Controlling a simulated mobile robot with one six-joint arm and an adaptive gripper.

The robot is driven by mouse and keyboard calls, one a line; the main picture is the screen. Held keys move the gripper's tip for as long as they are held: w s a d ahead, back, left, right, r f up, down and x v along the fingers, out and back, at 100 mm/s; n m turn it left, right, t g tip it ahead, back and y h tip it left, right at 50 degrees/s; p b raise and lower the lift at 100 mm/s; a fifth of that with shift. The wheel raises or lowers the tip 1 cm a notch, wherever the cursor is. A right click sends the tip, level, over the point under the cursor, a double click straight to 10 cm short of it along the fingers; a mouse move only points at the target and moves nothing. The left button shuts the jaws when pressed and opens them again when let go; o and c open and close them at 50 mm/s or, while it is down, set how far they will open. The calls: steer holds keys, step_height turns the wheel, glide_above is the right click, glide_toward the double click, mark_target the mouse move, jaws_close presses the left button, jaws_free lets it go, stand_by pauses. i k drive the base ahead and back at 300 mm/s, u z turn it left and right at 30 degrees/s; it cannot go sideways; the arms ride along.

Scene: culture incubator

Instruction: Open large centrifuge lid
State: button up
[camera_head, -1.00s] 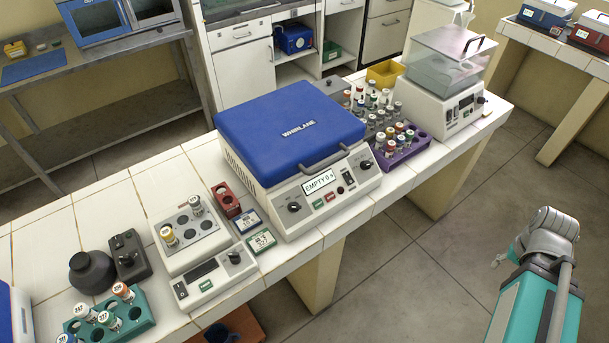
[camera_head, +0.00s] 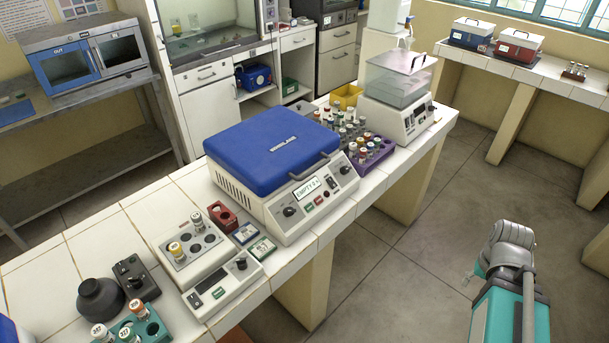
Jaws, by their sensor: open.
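The large centrifuge (camera_head: 262,212) stands on the white tiled bench in the middle of the view. Its blue lid (camera_head: 270,150) lies flat and shut over the white body. A grey lid handle (camera_head: 311,167) runs along the lid's front edge, above the control panel. The panel's display (camera_head: 307,188) appears to read EMPTY. My gripper (camera_head: 473,274) is mostly hidden behind my teal and grey arm at the lower right. Only a small tip shows, over the floor, well apart from the centrifuge and touching nothing visible.
A small device with tube wells (camera_head: 193,241), a teal tube rack (camera_head: 157,328) and a dark round flask (camera_head: 100,298) stand left of the centrifuge. A purple rack (camera_head: 377,160) and a clear-lidded machine (camera_head: 395,113) stand to its right. The floor before the bench is clear.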

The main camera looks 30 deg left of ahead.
mark_target(263, 151)
steer(key=u, duration=1.8)
